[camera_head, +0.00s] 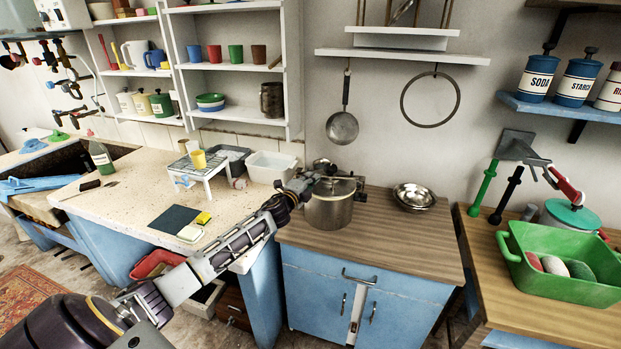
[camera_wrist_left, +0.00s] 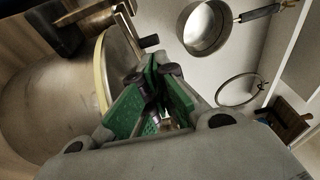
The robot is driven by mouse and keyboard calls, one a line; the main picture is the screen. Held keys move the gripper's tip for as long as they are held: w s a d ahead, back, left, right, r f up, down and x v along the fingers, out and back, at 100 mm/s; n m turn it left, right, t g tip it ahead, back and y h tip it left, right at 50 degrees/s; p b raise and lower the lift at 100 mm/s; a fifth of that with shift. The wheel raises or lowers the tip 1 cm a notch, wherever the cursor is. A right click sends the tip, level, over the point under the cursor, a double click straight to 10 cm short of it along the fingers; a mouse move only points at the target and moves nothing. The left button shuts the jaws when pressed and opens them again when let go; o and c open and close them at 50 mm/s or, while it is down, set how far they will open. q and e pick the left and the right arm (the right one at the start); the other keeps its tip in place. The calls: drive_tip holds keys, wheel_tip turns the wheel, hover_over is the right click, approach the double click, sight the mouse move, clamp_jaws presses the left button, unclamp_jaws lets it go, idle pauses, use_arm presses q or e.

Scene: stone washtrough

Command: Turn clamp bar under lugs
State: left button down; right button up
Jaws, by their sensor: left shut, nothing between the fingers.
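A metal pot (camera_head: 328,212) with a lid stands on the wooden top of the blue cabinet. A dark bar (camera_head: 345,180) lies across the top of the lid, partly hidden by my left gripper. My left gripper (camera_head: 318,174) is at the upper left of the pot, close to the lid; I cannot tell if it touches. In the left wrist view its green-padded fingers (camera_wrist_left: 160,92) are shut and empty. The lid's pale yellowish rim (camera_wrist_left: 103,72) and a black knob (camera_wrist_left: 148,41) show beside the fingers. The lugs are not clear. My right gripper is not in view.
Metal bowls (camera_head: 414,196) stand to the right of the pot. A ladle-like pan (camera_head: 342,127) and a ring (camera_head: 430,100) hang on the wall behind. A white basin (camera_head: 271,166) stands to the left. The front of the wooden top (camera_head: 400,248) is clear.

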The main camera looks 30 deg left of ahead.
use_arm(q)
drive_tip(key=shift+w+a, duration=0.25)
drive_tip(key=shift+a, duration=0.05)
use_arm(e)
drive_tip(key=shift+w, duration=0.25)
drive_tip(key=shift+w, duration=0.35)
use_arm(q)
drive_tip(key=shift+a, duration=0.1)
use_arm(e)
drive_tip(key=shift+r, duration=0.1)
